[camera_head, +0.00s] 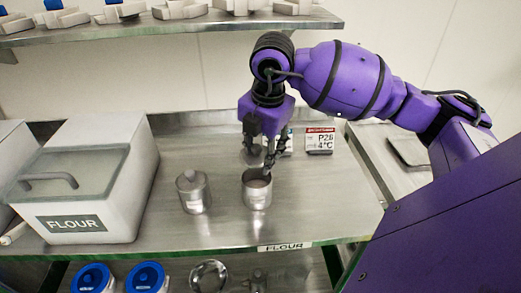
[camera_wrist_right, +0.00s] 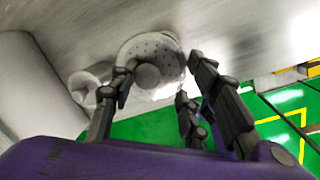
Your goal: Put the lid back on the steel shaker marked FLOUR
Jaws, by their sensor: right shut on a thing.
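An open steel shaker (camera_head: 257,194) stands upright on the steel counter, its rim uncovered. Its small label is too small to read. My right gripper (camera_head: 263,156) is directly above it, fingers pointing down. The gripper is shut on the lid, a perforated steel disc with a round knob. In the right wrist view the lid (camera_wrist_right: 166,45) shows beyond the fingers, with its knob (camera_wrist_right: 148,76) between them. In the head view the lid (camera_head: 252,158) is partly hidden by the fingers and appears apart from the shaker rim. My left gripper is not in view.
A second steel shaker (camera_head: 194,197), with its lid on, stands just left of the open one. A white bin (camera_head: 115,205) marked FLOUR is farther left. A FLOUR label (camera_head: 284,246) is on the counter's front edge. A shelf (camera_head: 215,24) runs above.

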